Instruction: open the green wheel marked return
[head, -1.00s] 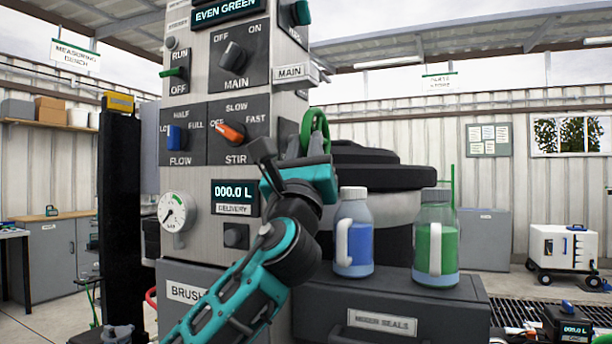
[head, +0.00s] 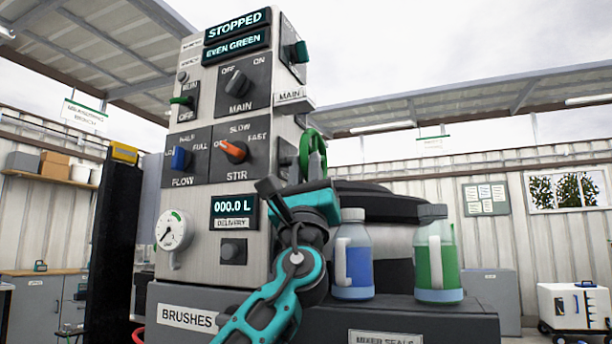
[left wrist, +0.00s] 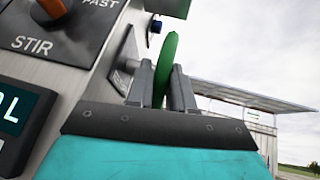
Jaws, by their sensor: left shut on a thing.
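The green wheel (head: 311,140) is on the right side of the grey control panel, partly hidden behind my left gripper. In the left wrist view the green wheel (left wrist: 171,52) appears edge-on, with its rim between two grey fingers. My left gripper (head: 315,168) is shut on this rim; its fingers also show in the left wrist view (left wrist: 161,88). I cannot read any "return" marking on the wheel. My right gripper is not in view.
The panel (head: 258,263) carries several knobs, a gauge (head: 174,230) and a delivery display (head: 234,206) reading 000.0 L. A blue-filled bottle (head: 353,266) and a green-filled bottle (head: 436,265) stand close to the right of my left arm.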

